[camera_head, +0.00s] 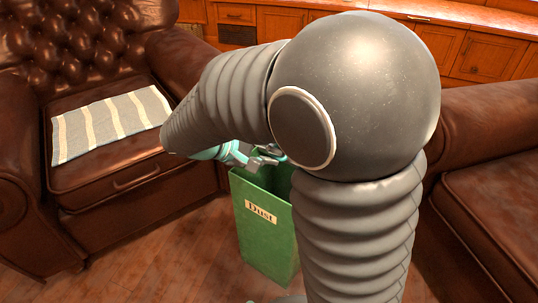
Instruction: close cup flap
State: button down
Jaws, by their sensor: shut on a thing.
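My gripper (264,158) shows in part, grey and teal, just above the top of a green bin. My own large grey arm hides much of it. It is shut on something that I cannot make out. No cup and no flap can be made out in this view.
The green bin (263,231), labelled "Dust", stands on the wooden floor (175,265), its right side behind my arm. A brown leather armchair (110,185) with a striped cloth (110,124) is on the left. A leather sofa (490,170) is on the right. Wooden cabinets (480,55) line the back.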

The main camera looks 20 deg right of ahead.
jog(key=c, duration=1.5)
grip_release()
jog(key=shift+r, duration=0.1)
jog(key=v, duration=1.2)
